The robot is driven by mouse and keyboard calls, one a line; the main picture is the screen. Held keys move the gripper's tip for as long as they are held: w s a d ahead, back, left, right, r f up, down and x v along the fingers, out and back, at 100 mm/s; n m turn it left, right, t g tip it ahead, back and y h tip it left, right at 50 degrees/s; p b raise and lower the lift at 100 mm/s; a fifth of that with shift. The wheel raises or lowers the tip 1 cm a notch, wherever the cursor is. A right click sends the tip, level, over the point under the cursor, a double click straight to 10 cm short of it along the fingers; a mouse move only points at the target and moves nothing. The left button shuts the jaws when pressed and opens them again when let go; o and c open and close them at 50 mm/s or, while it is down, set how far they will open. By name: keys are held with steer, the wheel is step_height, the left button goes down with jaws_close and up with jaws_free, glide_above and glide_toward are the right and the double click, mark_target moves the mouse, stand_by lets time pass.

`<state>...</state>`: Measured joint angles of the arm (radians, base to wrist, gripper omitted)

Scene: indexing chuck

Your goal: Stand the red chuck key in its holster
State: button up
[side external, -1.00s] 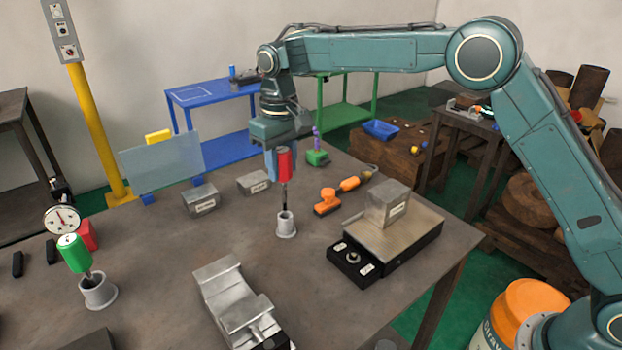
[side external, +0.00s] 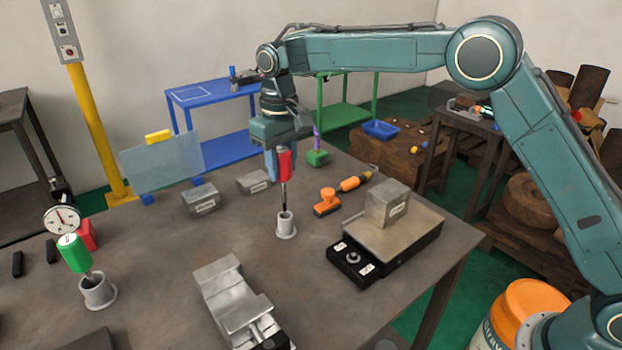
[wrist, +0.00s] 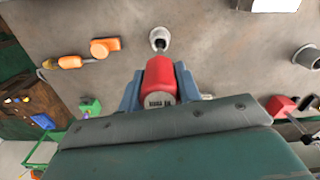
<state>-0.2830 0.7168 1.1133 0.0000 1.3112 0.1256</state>
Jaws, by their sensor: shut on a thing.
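The red chuck key (side external: 284,164) hangs upright from my gripper (side external: 272,160), its dark shank pointing down. In the side view the shank's lower end meets the mouth of a grey holster (side external: 286,226); whether it is inside or just in front I cannot tell. In the wrist view the red handle (wrist: 160,80) lies between the blue fingers of my gripper (wrist: 160,88), which is shut on it. The holster (wrist: 159,38) shows just beyond the handle there. A green-handled key (side external: 74,254) stands tilted in another grey holster (side external: 98,292).
A grey vise (side external: 238,302) stands in front of the holster. A metal block (side external: 388,205) sits on a plate at right, near an orange tool (side external: 327,202). Two metal blocks (side external: 201,199) (side external: 253,182) lie behind left. A dial gauge (side external: 62,218) stands far left.

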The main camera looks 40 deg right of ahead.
mark_target(284, 199)
steer(key=shift+f, duration=2.95)
stand_by(0.6)
steer(key=o, duration=1.2)
steer(key=shift+c, duration=0.2)
steer(key=shift+r, duration=0.1)
step_height(284, 199, up, 12)
steer(key=shift+r, duration=0.8)
